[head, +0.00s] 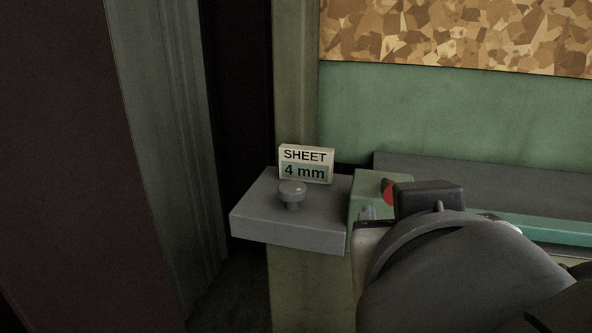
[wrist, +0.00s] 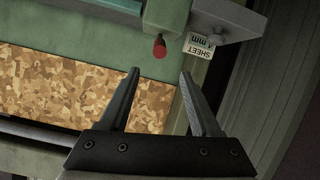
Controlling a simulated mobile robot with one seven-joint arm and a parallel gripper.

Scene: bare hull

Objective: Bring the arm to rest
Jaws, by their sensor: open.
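My gripper (wrist: 160,76) shows in the wrist view with its two dark fingers apart and nothing between them. A red knob (wrist: 159,48) on a green block (wrist: 167,14) appears just beyond the fingertips; I cannot tell how far off it is. In the head view my dark, rounded wrist fills the lower right and hides most of my gripper. The red knob (head: 389,192) shows partly there, behind my wrist.
A grey ledge (head: 288,238) bears a round grey button (head: 292,190) and a sign (head: 306,164) reading "SHEET 4 mm". A brown mottled panel (head: 455,35) is on the green wall (head: 440,110). A dark upright post (head: 160,130) stands at left.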

